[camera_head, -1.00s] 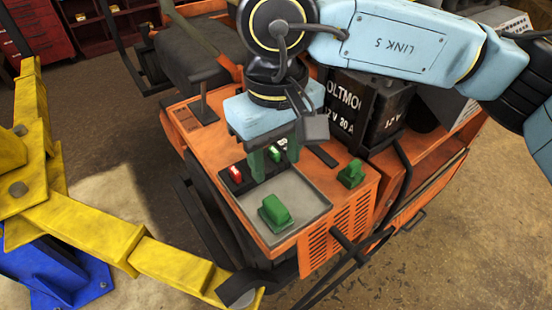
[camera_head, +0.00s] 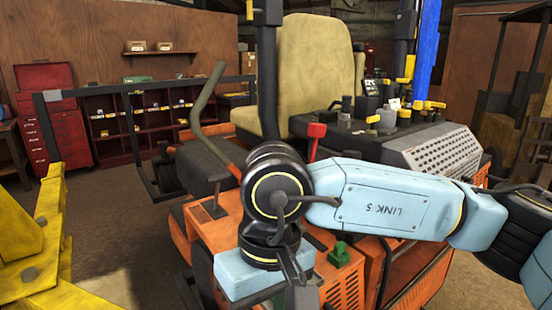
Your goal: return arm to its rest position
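My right arm comes in from the right across the orange mower body (camera_head: 208,236). Its light-blue link marked LINK 5 and black wrist joint stand in front of the mower. My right gripper (camera_head: 258,285) points down at the bottom edge. Its light-blue body shows, but its fingertips are out of frame, so its opening cannot be seen. A green knob (camera_head: 340,254) on the mower shows just right of the gripper. The panel and grey tray are hidden or below the frame. My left gripper is not in view.
The mower's tan seat (camera_head: 317,75), black frame posts and red lever (camera_head: 315,138) rise behind the arm. A yellow lift arm (camera_head: 40,250) stands at the left. A red tool chest (camera_head: 50,115) and shelves (camera_head: 150,120) line the back wall. Floor is clear between lift and shelves.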

